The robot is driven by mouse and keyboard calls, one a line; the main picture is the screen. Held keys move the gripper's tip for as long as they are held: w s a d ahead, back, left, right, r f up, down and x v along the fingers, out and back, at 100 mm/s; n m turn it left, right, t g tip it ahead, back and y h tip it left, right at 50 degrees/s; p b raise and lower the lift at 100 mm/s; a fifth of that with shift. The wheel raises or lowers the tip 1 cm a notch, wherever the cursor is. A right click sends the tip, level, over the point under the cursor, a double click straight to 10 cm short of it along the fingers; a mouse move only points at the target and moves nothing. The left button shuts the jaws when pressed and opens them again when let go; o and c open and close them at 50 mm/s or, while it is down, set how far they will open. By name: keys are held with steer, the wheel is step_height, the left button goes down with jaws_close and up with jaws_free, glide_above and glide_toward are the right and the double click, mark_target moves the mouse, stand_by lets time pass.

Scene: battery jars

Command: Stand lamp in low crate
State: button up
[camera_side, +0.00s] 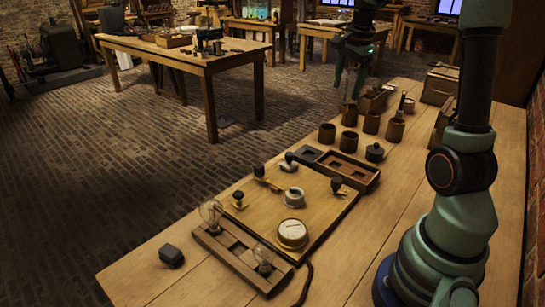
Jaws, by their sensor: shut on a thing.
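A low wooden crate with compartments (236,262) lies at the front left of the bench. One clear glass lamp (210,213) stands upright at its far left end, and another lamp (264,259) stands at its near right end. My gripper (350,97) is far from both, at the back of the bench above the brown jars. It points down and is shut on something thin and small. I cannot tell what it is, or whether it still touches the jar (349,116) just below.
A board with a white dial (292,233) and black knobs lies mid-bench, with a wooden divided box (348,170) behind it. Several brown jars and a dark lidded pot (375,152) stand farther back. A small black block (171,255) lies at front left.

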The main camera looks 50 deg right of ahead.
step_height(320, 180, down, 19)
steer(key=shift+r, duration=0.1)
stand_by(0.3)
steer(key=shift+f, duration=0.2)
steer(key=o, duration=1.5)
step_height(320, 180, up, 12)
steer(key=s+a, duration=0.2)
steer(key=s+a+r+n+t, duration=0.1)
steer(key=a+r+n, duration=0.1)
steer(key=a+n, duration=0.5)
steer(key=s+a+r+n+t+y, duration=0.1)
steer(key=s+a+r+n, duration=0.1)
steer(key=a+n, duration=0.5)
steer(key=s+a+r+n+t, duration=0.1)
steer(key=a+r+n, duration=0.2)
steer(key=a+n, duration=0.3)
steer(key=a, duration=0.5)
steer(key=shift+s+a+n+t, duration=0.25)
steer(key=shift+a+n+t, duration=0.05)
steer(key=shift+n+t, duration=0.1)
steer(key=shift+r, duration=0.1)
